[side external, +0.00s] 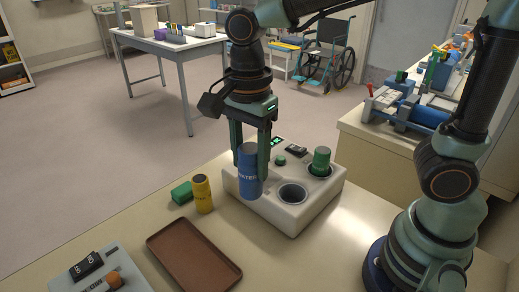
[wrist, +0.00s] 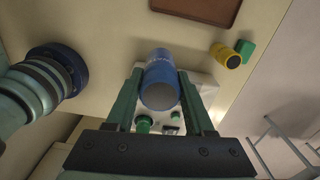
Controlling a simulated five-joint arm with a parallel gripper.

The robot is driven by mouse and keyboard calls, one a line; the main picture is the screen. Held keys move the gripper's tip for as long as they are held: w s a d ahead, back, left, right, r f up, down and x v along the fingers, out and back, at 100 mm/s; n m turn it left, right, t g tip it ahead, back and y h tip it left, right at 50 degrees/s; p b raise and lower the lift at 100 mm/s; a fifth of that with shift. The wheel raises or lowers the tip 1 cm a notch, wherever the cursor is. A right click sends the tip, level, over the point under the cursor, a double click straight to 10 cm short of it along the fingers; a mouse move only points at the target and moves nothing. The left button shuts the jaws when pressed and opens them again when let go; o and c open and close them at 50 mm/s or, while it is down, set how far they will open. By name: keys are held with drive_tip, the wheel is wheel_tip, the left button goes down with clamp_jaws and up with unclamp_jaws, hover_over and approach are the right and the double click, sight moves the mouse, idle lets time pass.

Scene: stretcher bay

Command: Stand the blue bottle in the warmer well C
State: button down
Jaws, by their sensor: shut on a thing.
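The blue bottle (side external: 249,178) is upright between the fingers of my gripper (side external: 252,152), which is shut on it. In the wrist view the bottle (wrist: 160,92) sits between both green fingers (wrist: 160,78). The white warmer (side external: 311,215) stands on the table. In the side view the bottle overlaps the warmer's left end, and its lower end shows in front of the block. I cannot tell how high it is above the warmer. One round well (side external: 292,193) is empty, right of the bottle. A green bottle (side external: 321,160) stands in another well. I cannot read any well letters.
A yellow bottle (side external: 203,194) and a green block (side external: 182,193) stand left of the warmer. A brown tray (side external: 194,258) lies in front of them. A grey panel (side external: 112,280) with an orange knob is at front left. Bare tabletop lies in front of the warmer.

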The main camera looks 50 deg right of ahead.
sight(293, 179)
wheel_tip(293, 179, up, 2)
drive_tip(key=shift+r, duration=0.25)
drive_tip(key=shift+d+r, duration=0.15)
drive_tip(key=shift+d, duration=0.05)
drive_tip(key=shift+s+d+f+m, duration=0.1)
drive_tip(key=shift+d+f+m, duration=0.65)
drive_tip(key=shift+d+f, duration=1.55)
drive_tip(key=shift+s+d+f+m, duration=0.15)
drive_tip(key=shift+d+f+m, duration=0.65)
drive_tip(key=shift+d+f, duration=1.45)
drive_tip(key=shift+s+d+f+m, duration=0.1)
drive_tip(key=shift+d+f+m, duration=0.65)
drive_tip(key=shift+d+f, duration=1.5)
drive_tip(key=shift+a+f, duration=0.3)
drive_tip(key=shift+f, duration=0.3)
drive_tip(key=shift+a+f, duration=0.25)
drive_tip(key=shift+f, duration=0.35)
drive_tip(key=c, duration=0.5)
unclamp_jaws()
drive_tip(key=shift+c, duration=0.2)
drive_tip(key=shift+r, duration=0.15)
wheel_tip(293, 179, up, 11)
